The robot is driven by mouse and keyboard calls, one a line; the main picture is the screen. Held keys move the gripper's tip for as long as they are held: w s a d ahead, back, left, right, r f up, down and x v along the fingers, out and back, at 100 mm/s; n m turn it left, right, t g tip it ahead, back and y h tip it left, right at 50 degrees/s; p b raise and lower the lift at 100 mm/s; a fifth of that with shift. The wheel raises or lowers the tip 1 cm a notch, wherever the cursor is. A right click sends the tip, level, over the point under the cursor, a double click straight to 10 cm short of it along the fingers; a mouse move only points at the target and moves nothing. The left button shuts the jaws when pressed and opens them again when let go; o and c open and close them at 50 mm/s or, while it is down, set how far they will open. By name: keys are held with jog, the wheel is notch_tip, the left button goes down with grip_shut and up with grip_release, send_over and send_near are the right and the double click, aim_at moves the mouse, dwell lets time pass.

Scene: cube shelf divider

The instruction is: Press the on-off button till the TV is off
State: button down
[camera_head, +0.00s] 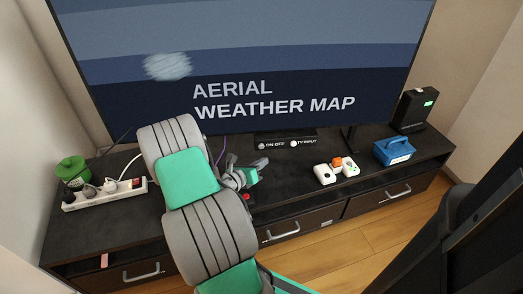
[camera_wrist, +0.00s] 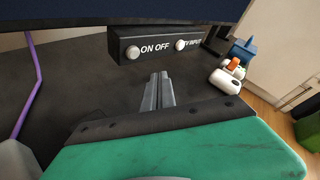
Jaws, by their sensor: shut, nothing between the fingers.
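The TV (camera_head: 250,60) is on and shows a blue picture reading "AERIAL WEATHER MAP". Below it on the cabinet is a black control box (camera_wrist: 155,38) with two round pale buttons. The on-off button (camera_wrist: 132,53) is on the left of the box and also shows in the head view (camera_head: 262,146). The TV input button (camera_wrist: 180,45) is on the right. My gripper (camera_wrist: 160,76) is shut and empty. Its fingertips point at the box from the front, slightly right of the on-off button and apparently apart from it. In the head view my arm partly hides the gripper.
The dark TV cabinet (camera_head: 350,200) has drawers with handles. A white power strip (camera_head: 105,193) and green pot (camera_head: 71,170) are at left. A white-orange socket block (camera_head: 337,171), blue box (camera_head: 393,151) and black device (camera_head: 412,109) are at right. A purple cable (camera_wrist: 29,90) runs left of the gripper.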

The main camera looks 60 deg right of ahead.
aim_at(261, 147)
jog(key=shift+w+d, duration=0.5)
jog(key=shift+d, duration=0.3)
jog(key=shift+w+d, duration=0.5)
jog(key=shift+d, duration=0.3)
jog(key=shift+d+r, duration=0.1)
jog(key=shift+d, duration=0.05)
dwell(0.7)
jog(key=shift+w+d+p, duration=0.2)
jog(key=shift+p, duration=0.15)
jog(key=shift+w+d, duration=0.3)
jog(key=shift+d, duration=0.1)
dwell(0.7)
jog(key=shift+s+a+p, duration=0.35)
jog(key=shift+a+p, duration=0.25)
jog(key=shift+p, duration=0.05)
jog(key=shift+s+a, duration=0.15)
jog(key=shift+a, duration=0.1)
